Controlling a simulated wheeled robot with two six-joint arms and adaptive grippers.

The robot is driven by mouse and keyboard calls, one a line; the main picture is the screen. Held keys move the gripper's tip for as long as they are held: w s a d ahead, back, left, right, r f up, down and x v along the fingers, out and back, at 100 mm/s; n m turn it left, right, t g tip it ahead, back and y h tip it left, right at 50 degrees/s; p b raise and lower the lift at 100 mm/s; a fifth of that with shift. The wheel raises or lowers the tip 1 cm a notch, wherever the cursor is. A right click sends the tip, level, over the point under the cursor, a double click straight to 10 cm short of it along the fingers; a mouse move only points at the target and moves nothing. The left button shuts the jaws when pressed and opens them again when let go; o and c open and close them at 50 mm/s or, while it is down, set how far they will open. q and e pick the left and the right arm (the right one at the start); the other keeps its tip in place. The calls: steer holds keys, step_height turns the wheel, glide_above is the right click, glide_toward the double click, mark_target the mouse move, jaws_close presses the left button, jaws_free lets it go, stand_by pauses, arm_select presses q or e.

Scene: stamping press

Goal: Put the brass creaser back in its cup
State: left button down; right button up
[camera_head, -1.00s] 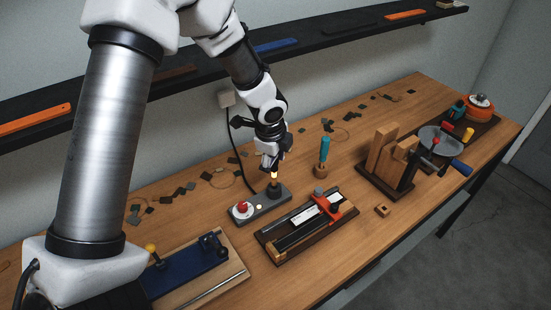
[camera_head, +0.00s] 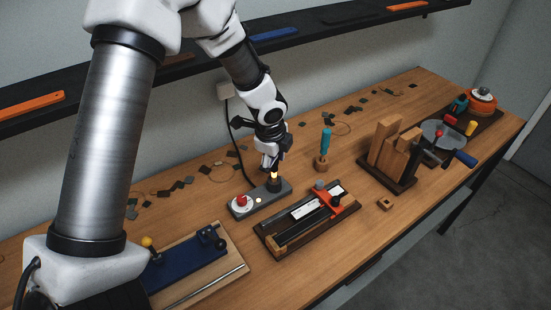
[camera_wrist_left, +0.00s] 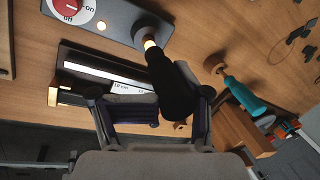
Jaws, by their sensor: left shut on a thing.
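The creaser has a black handle (camera_wrist_left: 172,85) and a brass tip end (camera_wrist_left: 150,43); its brass also glints in the head view (camera_head: 275,174). My left gripper (camera_head: 272,161) is shut on its handle; its fingers (camera_wrist_left: 152,100) flank the handle in the wrist view. The creaser points down at a dark round cup (camera_head: 274,185) on a grey base (camera_head: 262,200). Its lower end meets the cup's mouth (camera_wrist_left: 152,27); how deep it sits inside I cannot tell. My right gripper is out of view.
The base carries a red knob (camera_head: 241,200) marked on and off. A teal-handled tool (camera_head: 326,140) stands in a wooden holder (camera_head: 321,164) to the right. A dark-based ruler jig (camera_head: 300,222) lies in front. A blue fixture (camera_head: 183,258) sits front left, wooden blocks (camera_head: 388,150) farther right.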

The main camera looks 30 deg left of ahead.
arm_select(q)
steer(key=shift+f+b, duration=0.3)
steer(key=shift+f, duration=0.2)
steer(key=shift+c, duration=0.9)
jaws_free()
steer(key=shift+r, duration=0.15)
steer(key=v, duration=1.1)
steer(key=shift+r, duration=0.35)
steer(key=shift+s, duration=0.1)
